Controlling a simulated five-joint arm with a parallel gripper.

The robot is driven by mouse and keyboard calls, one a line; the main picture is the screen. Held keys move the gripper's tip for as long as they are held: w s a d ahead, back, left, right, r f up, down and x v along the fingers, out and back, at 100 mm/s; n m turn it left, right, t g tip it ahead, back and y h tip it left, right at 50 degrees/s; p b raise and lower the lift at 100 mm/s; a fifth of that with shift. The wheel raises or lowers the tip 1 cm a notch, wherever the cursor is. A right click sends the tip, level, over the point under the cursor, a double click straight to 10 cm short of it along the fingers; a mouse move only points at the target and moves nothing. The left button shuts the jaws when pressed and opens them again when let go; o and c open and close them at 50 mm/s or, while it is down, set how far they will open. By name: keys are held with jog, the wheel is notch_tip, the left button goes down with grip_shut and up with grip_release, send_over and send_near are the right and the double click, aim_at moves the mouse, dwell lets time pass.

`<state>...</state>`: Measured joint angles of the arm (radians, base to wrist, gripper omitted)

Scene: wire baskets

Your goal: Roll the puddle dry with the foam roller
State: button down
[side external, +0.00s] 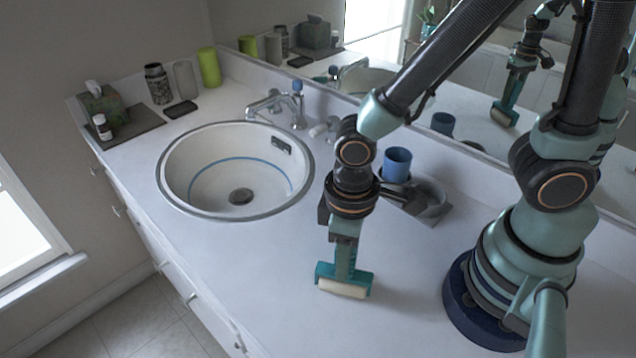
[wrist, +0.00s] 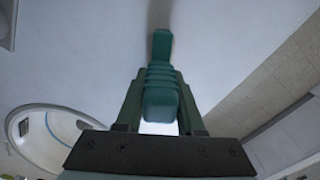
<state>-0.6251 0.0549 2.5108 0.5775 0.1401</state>
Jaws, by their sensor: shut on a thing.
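The foam roller (side external: 342,288) has a cream cylinder in a teal frame and handle. It is low over the white counter (side external: 270,290), to the right of the sink, with the cylinder down; I cannot tell whether it touches. My gripper (side external: 345,236) points down and is shut on the handle above the cylinder. I cannot make out the puddle in either view; clear water on the pale counter may not show.
A round sink (side external: 180,195) with a chrome tap (side external: 275,103) lies left of my gripper. A blue cup (side external: 397,165) and grey dish (side external: 432,203) stand behind it. Toiletries and a tissue box (side external: 103,107) are at the far left. A mirror runs along the back. The front counter is clear.

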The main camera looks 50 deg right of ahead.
jog(key=shift+s, duration=0.55)
jog(key=shift+a, duration=0.15)
jog(key=shift+s+a, duration=0.15)
jog(key=shift+a, duration=0.35)
dwell(0.5)
jog(key=shift+s+a, duration=0.1)
jog(key=shift+a, duration=0.5)
jog(key=shift+s+a, duration=0.1)
jog(key=shift+a, duration=0.5)
dwell(0.4)
